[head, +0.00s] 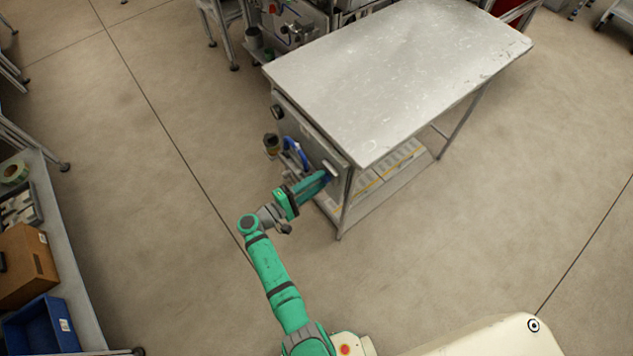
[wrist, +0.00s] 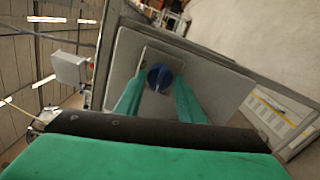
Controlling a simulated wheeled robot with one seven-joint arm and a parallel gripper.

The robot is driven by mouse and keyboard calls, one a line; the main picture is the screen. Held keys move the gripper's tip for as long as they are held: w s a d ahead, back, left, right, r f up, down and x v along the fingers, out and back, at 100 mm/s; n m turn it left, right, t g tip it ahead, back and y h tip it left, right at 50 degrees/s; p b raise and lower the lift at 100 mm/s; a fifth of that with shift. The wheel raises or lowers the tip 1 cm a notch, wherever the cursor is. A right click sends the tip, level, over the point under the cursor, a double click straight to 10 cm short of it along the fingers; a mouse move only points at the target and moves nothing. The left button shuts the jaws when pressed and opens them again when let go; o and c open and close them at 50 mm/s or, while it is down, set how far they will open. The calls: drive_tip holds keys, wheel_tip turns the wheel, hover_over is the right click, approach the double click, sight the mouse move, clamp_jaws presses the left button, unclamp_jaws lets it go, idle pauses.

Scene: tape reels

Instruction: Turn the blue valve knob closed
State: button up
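The blue valve knob (wrist: 160,77) is round with a raised grip across its face. It is mounted on a grey plate on the side panel of the metal bench. In the head view only a bit of blue (head: 328,176) shows there, mostly behind my gripper (head: 314,185). In the wrist view my gripper (wrist: 158,88) has its two green fingers on the left and right of the knob, pointing at the panel. The fingers stand apart, with a narrow gap seeming to show beside the knob. Whether a fingertip touches it I cannot tell.
The metal bench (head: 390,75) has a lower shelf (head: 385,188). A side table with a cardboard box (head: 25,265) and blue bin (head: 40,328) stands left. Floor between is clear.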

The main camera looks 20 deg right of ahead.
drive_tip(key=shift+o, duration=1.1)
drive_tip(key=v, duration=1)
drive_tip(key=shift+a, duration=0.4)
drive_tip(key=shift+s, duration=0.15)
